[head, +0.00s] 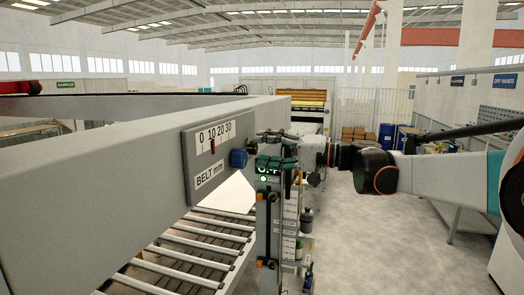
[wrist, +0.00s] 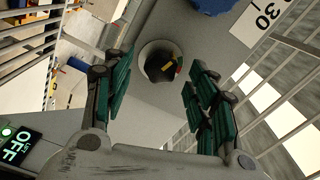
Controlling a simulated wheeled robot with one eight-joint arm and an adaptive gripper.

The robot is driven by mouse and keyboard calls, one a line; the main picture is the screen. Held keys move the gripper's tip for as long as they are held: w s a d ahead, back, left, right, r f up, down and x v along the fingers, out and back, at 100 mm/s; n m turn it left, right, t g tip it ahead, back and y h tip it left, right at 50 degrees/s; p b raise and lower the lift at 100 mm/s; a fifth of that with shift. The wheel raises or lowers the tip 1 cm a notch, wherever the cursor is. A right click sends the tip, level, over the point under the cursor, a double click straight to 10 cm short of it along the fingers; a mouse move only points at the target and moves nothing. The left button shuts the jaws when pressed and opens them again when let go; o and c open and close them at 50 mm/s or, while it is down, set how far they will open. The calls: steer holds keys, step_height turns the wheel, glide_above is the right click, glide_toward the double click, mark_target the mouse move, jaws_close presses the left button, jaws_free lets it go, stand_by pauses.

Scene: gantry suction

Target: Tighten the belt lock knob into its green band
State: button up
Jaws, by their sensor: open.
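A dark round knob (wrist: 160,69) with small red and yellow marks sits on a pale round disc on the grey beam, in the wrist view. It appears to be the belt lock knob; in the head view I cannot make it out. My gripper (head: 276,152) is at the beam's right side in the head view. In the wrist view its green-padded fingers are spread, one left and one right of the knob, with visible gaps. I cannot tell how far the tips are from it in depth.
A blue knob (head: 239,158) sits beside the BELT mm scale plate (head: 190,155), close to my gripper; it also shows in the wrist view (wrist: 208,4). A small OFF display (head: 268,172) is just below the gripper. Roller conveyor (head: 190,255) runs underneath. Open floor lies right.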

steer(key=v, duration=1)
steer(key=shift+s+d, duration=0.2)
steer(key=shift+d, duration=0.1)
steer(key=w+a+n, duration=0.1)
steer(key=a+n, duration=0.3)
steer(key=w+a+n, duration=0.2)
steer(key=a+n, duration=0.1)
steer(key=n, duration=0.2)
steer(key=w+a+n+b, duration=0.1)
steer(key=w+a+n, duration=0.1)
steer(key=a+n, duration=0.2)
steer(key=shift+a+n, duration=0.3)
stand_by(0.3)
steer(key=c, duration=1.1)
